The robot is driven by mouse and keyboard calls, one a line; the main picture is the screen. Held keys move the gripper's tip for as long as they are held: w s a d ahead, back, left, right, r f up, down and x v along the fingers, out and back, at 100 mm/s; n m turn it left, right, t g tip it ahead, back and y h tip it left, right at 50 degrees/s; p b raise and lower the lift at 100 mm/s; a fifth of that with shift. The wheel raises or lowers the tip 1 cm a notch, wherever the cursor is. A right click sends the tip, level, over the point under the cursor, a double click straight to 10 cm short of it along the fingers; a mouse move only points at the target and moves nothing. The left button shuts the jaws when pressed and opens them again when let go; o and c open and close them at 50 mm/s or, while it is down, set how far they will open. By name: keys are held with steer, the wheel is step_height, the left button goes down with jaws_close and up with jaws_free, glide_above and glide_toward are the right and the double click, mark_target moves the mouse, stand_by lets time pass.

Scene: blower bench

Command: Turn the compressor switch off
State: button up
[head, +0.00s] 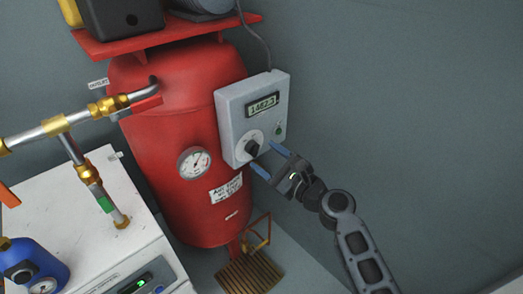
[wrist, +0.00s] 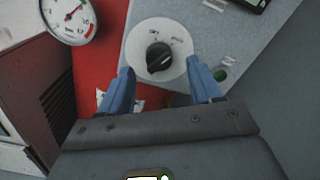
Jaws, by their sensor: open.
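The compressor switch is a black rotary knob (head: 252,147) on a pale round dial on the front of a grey control box (head: 228,112). In the wrist view the knob (wrist: 158,57) sits ahead of and between my fingertips, with printed labels around it that are too blurred to read surely. My gripper (head: 268,160) is open, its blue fingers on either side of the dial's lower part in the wrist view (wrist: 160,80). It does not appear to hold the knob. The box display (head: 263,104) reads about 1482.3. A green lamp (head: 279,128) is right of the knob.
The red compressor tank (head: 170,130) stands left of the box, with a pressure gauge (head: 194,163) on it. Brass-fitted pipes (head: 57,124) run at left above a white cabinet (head: 85,215). A brown slatted pedal (head: 250,272) is below. Bare wall is at right.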

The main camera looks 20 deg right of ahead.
mark_target(256, 153)
steer(key=shift+x, duration=1.8)
steer(key=shift+a, duration=0.15)
steer(key=shift+c, duration=0.5)
steer(key=c, duration=0.9)
steer(key=shift+c, duration=0.2)
steer(key=shift+f+n+b, duration=0.15)
steer(key=shift+n+b, duration=0.25)
steer(key=shift+f+n+b, duration=0.1)
steer(key=shift+n+b, duration=0.7)
steer(key=shift+n, duration=0.3)
steer(key=n+b, duration=0.2)
steer(key=n, duration=0.1)
steer(key=shift+n, duration=0.3)
steer(key=n+b, duration=0.4)
steer(key=n, duration=0.1)
steer(key=shift+a, duration=0.1)
steer(key=shift+n, duration=0.3)
